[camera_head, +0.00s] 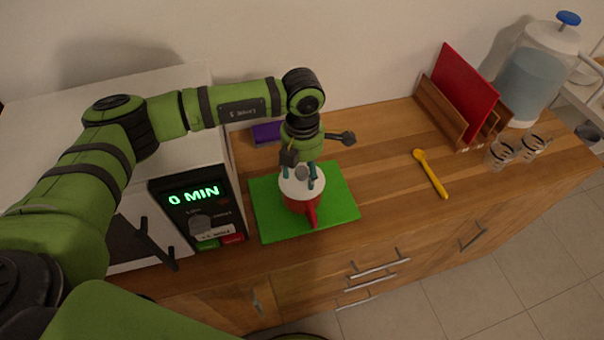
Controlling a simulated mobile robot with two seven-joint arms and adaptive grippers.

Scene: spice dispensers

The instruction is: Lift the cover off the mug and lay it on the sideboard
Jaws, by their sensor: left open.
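A red mug (311,207) stands on a green mat (268,222) on the wooden sideboard (385,185). A white cover (290,189) with a grey knob sits on top of the mug. My left gripper (307,175) points down right over the cover, open, with its fingertips around the knob. I cannot tell whether the fingers touch the cover. My right gripper is not in view.
A white microwave (195,160) reading "0 MIN" stands to the left. A yellow spoon (431,174) lies to the right of the mat. A wooden rack with a red board (463,88), glasses (499,153) and a blue-lidded water dispenser (535,75) stand farther right. Wood is clear between mat and spoon.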

